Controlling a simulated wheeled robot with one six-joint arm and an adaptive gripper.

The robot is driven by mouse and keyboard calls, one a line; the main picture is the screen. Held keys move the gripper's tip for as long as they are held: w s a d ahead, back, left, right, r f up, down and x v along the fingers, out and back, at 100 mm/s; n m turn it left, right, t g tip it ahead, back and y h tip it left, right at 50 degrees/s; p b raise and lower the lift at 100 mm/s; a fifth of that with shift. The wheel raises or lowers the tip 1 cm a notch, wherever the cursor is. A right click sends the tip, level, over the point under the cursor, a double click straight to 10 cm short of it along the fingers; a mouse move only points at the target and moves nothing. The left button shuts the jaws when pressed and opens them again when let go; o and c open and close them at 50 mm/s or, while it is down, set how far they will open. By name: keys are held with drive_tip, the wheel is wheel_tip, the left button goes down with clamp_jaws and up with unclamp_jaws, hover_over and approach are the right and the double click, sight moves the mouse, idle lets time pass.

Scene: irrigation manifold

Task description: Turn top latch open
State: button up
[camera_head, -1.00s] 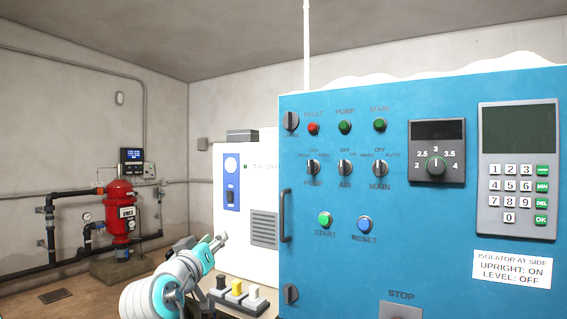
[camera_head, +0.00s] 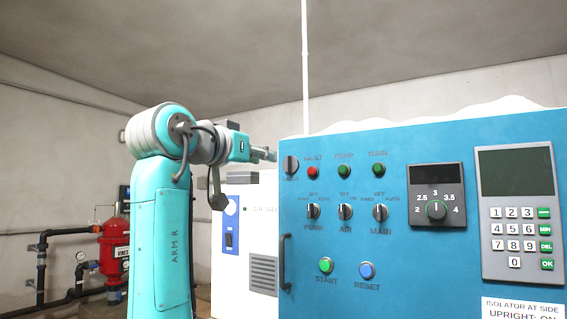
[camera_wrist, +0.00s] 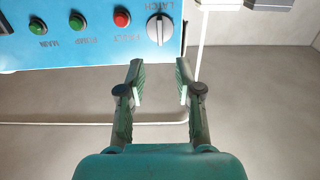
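The top latch (camera_head: 290,166) is a grey round knob with a raised grip bar at the upper left corner of the blue panel. In the wrist view the latch (camera_wrist: 160,28) shows near the top centre, beside printed "LATCH", its bar in line with the picture's vertical. My gripper (camera_wrist: 158,72) is open and empty, its two fingers apart and the latch just beyond their tips, roughly centred between them. In the head view my gripper (camera_head: 266,154) points right at the latch, close to it. Contact cannot be told there.
The blue cabinet (camera_head: 400,270) carries lamps, selector switches, a dial and a keypad. A dark vertical handle (camera_head: 286,262) is below the latch on its left edge. A white cabinet (camera_head: 262,225) stands behind, left. A thin white pole (camera_head: 306,80) rises behind the blue cabinet.

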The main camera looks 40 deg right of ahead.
sight(286, 162)
drive_tip(key=x, duration=1)
drive_tip(key=shift+f, duration=0.1)
clamp_jaws()
